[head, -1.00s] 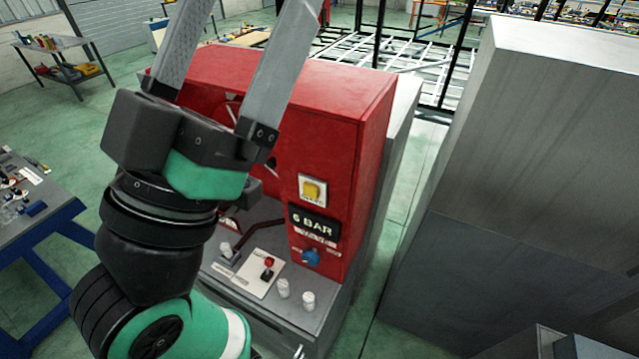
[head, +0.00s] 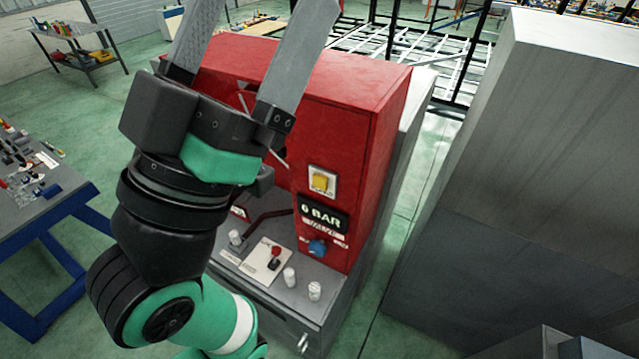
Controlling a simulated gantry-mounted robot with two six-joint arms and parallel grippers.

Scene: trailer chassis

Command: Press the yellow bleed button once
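The yellow bleed button (head: 320,182) sits in a pale square plate on the front of the red cabinet (head: 345,105). Below it a black display (head: 322,217) reads "0 BAR". A blue valve knob (head: 318,247) is under the display. My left gripper (head: 258,25) is in front of the cabinet's left part, up and left of the button in the picture and apart from it. Its two grey fingers are spread wide with nothing between them, and their tips reach the top edge. It hides part of the cabinet's front. My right gripper is not in view.
A grey console ledge carries a red-topped lever (head: 274,254) and white knobs (head: 290,276). A large grey block (head: 520,180) stands at right. A blue-legged workbench (head: 45,220) is at left. Green floor (head: 400,240) is clear between cabinet and block.

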